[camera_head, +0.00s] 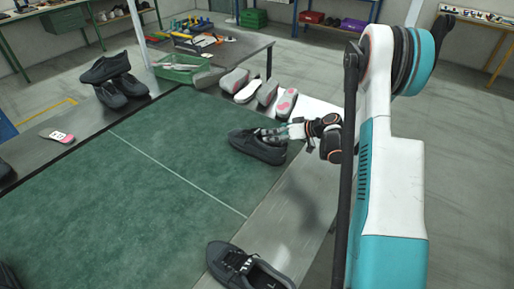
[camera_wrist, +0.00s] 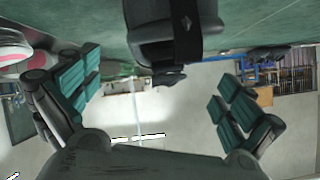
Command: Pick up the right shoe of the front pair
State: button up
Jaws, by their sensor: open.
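A black shoe (camera_head: 256,148) lies on the far right edge of the green mat (camera_head: 180,150) in the head view. My gripper (camera_head: 284,132) is at this shoe's right end, by its opening. Whether they touch cannot be told. In the wrist view, a dark shoe (camera_wrist: 165,35) shows at top centre, beyond the gap between my open fingers. The gripper also shows there (camera_wrist: 155,95), with teal pads left and right and nothing between them. Another black shoe (camera_head: 248,268) lies at the bottom edge of the head view, partly cut off. Which shoes form a pair is unclear.
Several black shoes (camera_head: 115,80) are piled at the far left, near a pink-and-white insole (camera_head: 57,136). Several grey and pink soles (camera_head: 266,92) lie behind the shoe by my gripper. A green crate (camera_head: 180,68) stands at the back. The mat's middle is clear.

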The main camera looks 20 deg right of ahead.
aim_at(259, 134)
jog(key=b+x, duration=0.2)
jog(key=x, duration=0.5)
jog(key=shift+a+f, duration=0.1)
jog(key=shift+f, duration=0.15)
jog(key=shift+s+r, duration=0.1)
jog(key=c, duration=1.8)
